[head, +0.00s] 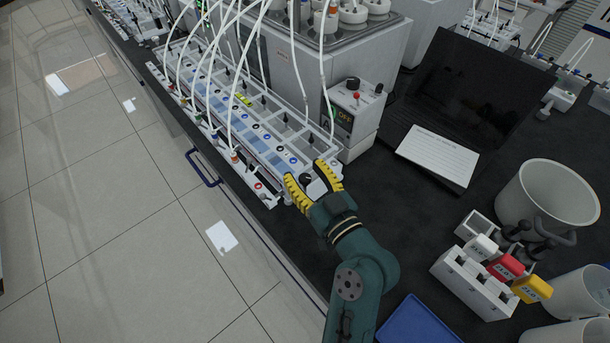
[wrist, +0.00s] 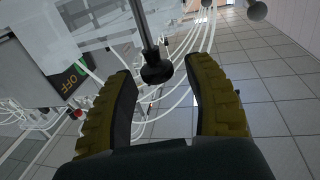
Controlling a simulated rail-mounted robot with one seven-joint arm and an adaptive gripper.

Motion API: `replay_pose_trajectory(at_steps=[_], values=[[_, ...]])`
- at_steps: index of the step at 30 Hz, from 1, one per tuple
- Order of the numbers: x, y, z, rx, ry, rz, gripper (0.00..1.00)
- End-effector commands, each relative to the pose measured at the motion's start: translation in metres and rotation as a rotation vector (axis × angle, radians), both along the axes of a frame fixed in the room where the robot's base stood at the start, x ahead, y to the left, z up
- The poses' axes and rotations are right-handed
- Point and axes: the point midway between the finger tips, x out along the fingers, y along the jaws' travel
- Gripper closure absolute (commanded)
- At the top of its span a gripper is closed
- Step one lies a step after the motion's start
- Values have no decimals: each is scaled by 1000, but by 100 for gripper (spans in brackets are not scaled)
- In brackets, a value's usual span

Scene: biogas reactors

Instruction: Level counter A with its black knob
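The long, clear-topped counter unit (head: 262,120) lies along the bench edge, with several cells, coloured ports and white tubes. I cannot read a letter A on it. In the wrist view a round black knob (wrist: 156,70) on a thin metal rod sits between my fingertips, with a gap on each side. My gripper (head: 307,172) has yellow-and-black fingers and is open at the near end of the unit. In the wrist view the fingers of my gripper (wrist: 160,66) are spread apart, empty.
A laptop (head: 455,105), a white bucket (head: 548,195), a holder with coloured-tagged tools (head: 472,282) and a blue tray (head: 415,322) are to the right.

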Motion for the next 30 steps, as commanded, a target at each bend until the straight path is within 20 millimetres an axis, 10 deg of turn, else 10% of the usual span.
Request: replay_pose_trajectory(at_steps=[11,30], values=[[-9,-6,-6,0,10,-3,47],[-105,-60,-5,-2,7,0,47]])
